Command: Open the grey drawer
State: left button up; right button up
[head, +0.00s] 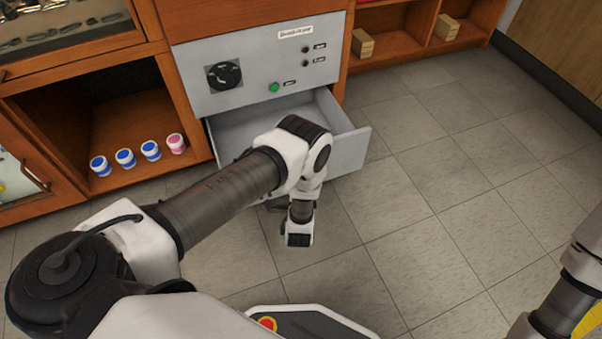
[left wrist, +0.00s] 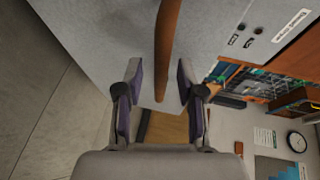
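The grey drawer (head: 348,150) is pulled out below the grey control panel in the head view, and its inside shows as empty where visible. My left arm crosses in front of it and hides part of the drawer front and its handle. My left gripper (left wrist: 158,85) shows in the left wrist view with its two fingers apart. A brown bar (left wrist: 165,45) passes between the fingers as seen there, with a gap on both sides. I cannot tell whether it is the drawer's handle. My right arm enters at the lower right of the head view; its gripper is out of frame.
The grey panel (head: 250,65) has a black dial (head: 223,75) and a green button (head: 274,87). The tiled floor (head: 430,190) at right is clear.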

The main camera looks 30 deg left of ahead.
pick_arm(q)
jog(key=v, duration=1.1)
